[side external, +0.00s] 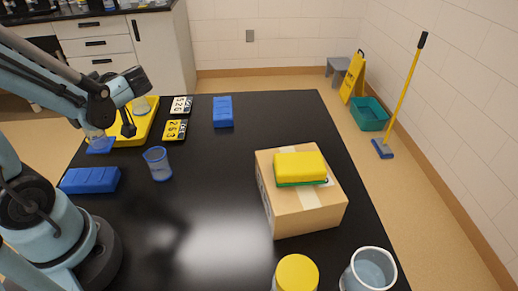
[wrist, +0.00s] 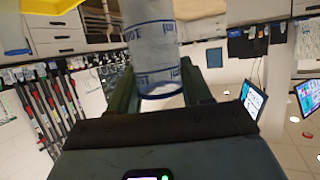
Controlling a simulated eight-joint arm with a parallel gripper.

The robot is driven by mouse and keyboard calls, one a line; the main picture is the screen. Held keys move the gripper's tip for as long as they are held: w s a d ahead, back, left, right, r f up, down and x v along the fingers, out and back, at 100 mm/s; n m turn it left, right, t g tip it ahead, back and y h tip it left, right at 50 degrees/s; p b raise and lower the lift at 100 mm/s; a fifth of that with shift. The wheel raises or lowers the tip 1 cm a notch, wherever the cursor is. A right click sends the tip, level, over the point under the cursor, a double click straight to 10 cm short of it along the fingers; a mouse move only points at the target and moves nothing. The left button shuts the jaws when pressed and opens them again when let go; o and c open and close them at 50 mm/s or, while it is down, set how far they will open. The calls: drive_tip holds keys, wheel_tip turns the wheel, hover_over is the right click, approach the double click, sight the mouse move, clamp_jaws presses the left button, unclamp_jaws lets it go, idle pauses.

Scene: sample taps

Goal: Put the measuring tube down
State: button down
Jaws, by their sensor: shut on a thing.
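The measuring tube (wrist: 153,45) is clear with blue markings and a blue rim. In the wrist view my gripper (wrist: 161,88) is shut on it, with a finger on each side near the rim. In the side view the clear tube (side external: 95,138) with a blue foot (side external: 101,147) is partly hidden by my arm, at the left of the black table (side external: 215,215), beside the yellow tray (side external: 146,128). The tube looks roughly upright there. I cannot tell whether its foot touches the table.
A clear vessel (side external: 141,105) stands at the yellow tray. A blue beaker (side external: 158,164), blue blocks (side external: 90,180) (side external: 223,111) and number plates (side external: 175,131) are close by. A carton (side external: 307,209) bears a yellow sponge (side external: 300,166). The table's middle is clear.

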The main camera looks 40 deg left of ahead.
drive_tip(key=shift+f, duration=2.55)
drive_tip(key=shift+c, duration=2.4)
unclamp_jaws()
drive_tip(key=w+d+r+m+t+h, duration=0.2)
drive_tip(key=w+d+m+t+h, duration=0.4)
drive_tip(key=d+m, duration=0.5)
drive_tip(key=w+d+r+m+t+h, duration=0.2)
drive_tip(key=w+d+m+t+h, duration=0.3)
drive_tip(key=d+m, duration=0.6)
drive_tip(key=shift+w+d+t+h, duration=0.15)
drive_tip(key=shift+w+t+h, duration=0.2)
drive_tip(key=shift+t+h, duration=0.35)
